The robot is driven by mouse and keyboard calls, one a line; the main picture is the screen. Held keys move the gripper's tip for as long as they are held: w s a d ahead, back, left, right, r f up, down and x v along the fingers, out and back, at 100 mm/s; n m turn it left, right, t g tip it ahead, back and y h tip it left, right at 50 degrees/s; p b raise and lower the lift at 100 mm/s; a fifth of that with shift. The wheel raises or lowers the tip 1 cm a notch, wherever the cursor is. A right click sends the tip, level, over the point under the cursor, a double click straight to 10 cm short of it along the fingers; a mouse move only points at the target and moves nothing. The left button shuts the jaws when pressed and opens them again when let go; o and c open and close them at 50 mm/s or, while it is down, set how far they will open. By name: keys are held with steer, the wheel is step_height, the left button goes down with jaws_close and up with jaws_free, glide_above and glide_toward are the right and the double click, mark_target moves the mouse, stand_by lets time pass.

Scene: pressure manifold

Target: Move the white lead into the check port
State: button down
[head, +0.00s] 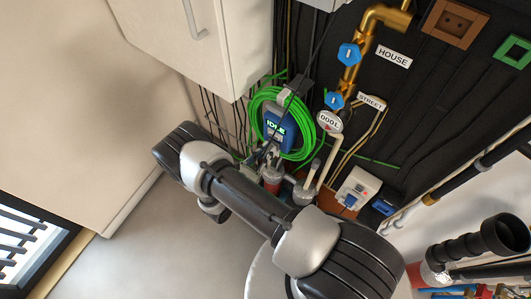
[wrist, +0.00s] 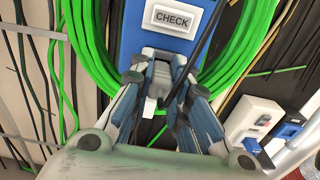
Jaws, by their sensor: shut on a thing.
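The blue meter box (head: 279,127) hangs on the dark panel inside a green coil, its small display reading IDLE. In the wrist view its blue face (wrist: 192,47) carries the CHECK label (wrist: 171,16). My gripper (wrist: 160,82) is just below that label, its fingers closed on a pale plug, the end of the white lead (wrist: 159,76). A dark cable runs up to the right beside the plug. The check port itself is hidden behind the plug and fingers, so I cannot tell whether the plug is in it. In the head view my gripper (head: 262,155) is at the box's lower edge.
The green coil (head: 256,103) closely surrounds the box. Blue-handled valves (head: 348,55) and brass pipe are above right. A white-and-blue unit (head: 356,190) is at the lower right. A pale cabinet (head: 200,40) stands at the upper left. The floor at the lower left is clear.

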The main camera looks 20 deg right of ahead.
steer(key=shift+d, duration=0.1)
stand_by(0.3)
steer(key=c, duration=1.4)
jaws_free()
steer(key=shift+c, duration=0.2)
